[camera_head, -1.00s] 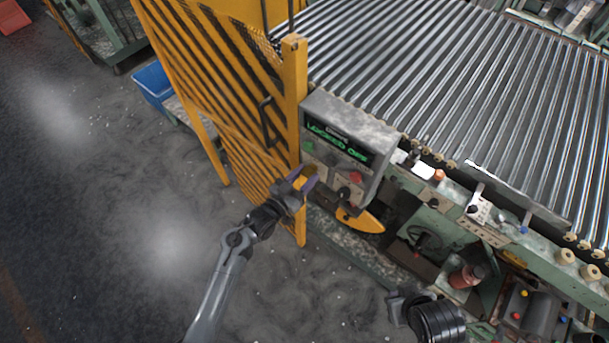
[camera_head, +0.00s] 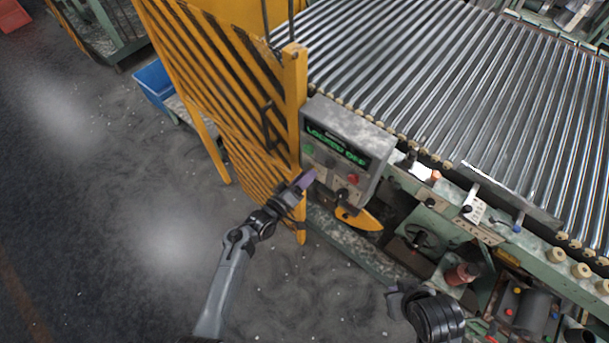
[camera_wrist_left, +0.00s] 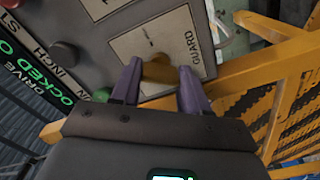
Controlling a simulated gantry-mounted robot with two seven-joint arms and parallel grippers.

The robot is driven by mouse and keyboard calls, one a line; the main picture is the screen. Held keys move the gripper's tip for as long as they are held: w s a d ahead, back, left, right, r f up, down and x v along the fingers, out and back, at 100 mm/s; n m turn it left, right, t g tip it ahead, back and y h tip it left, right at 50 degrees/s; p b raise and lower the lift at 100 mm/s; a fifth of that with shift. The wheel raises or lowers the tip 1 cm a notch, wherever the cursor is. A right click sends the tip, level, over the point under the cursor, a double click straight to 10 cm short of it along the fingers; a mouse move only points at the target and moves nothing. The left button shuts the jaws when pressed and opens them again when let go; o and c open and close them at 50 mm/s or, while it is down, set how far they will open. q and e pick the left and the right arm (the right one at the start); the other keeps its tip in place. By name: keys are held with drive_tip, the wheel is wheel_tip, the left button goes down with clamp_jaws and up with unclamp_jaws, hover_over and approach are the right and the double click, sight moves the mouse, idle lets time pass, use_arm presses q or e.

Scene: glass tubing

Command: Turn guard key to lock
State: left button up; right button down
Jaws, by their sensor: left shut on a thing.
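The control box (camera_head: 352,122) stands beside the yellow guard post, and its green display (camera_head: 336,145) reads "LOCKED OFF". In the left wrist view, a pale plate (camera_wrist_left: 127,47) marked GUARD carries the brass-coloured guard key (camera_wrist_left: 158,70). My left gripper (camera_wrist_left: 160,88) has its two purple fingers on either side of the key, shut on it at the plate. In the head view my left gripper (camera_head: 305,180) reaches the box's lower left and hides the key. My right gripper (camera_head: 394,299) is at the bottom, away from the box; its jaws are unclear.
The yellow mesh guard (camera_head: 215,100) rises just left of the box. A red button (camera_head: 353,179) and a black knob sit right of the key. A yellow handle-like part (camera_head: 362,219) juts out below. The roller conveyor (camera_head: 450,90) lies behind. Floor at left is open.

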use_arm(q)
drive_tip(key=shift+n+p, duration=0.95)
drive_tip(key=shift+n, duration=2.45)
drive_tip(key=o, duration=1.1)
drive_tip(key=shift+c, duration=0.2)
drive_tip(key=v, duration=1.1)
drive_tip(key=shift+p, duration=0.35)
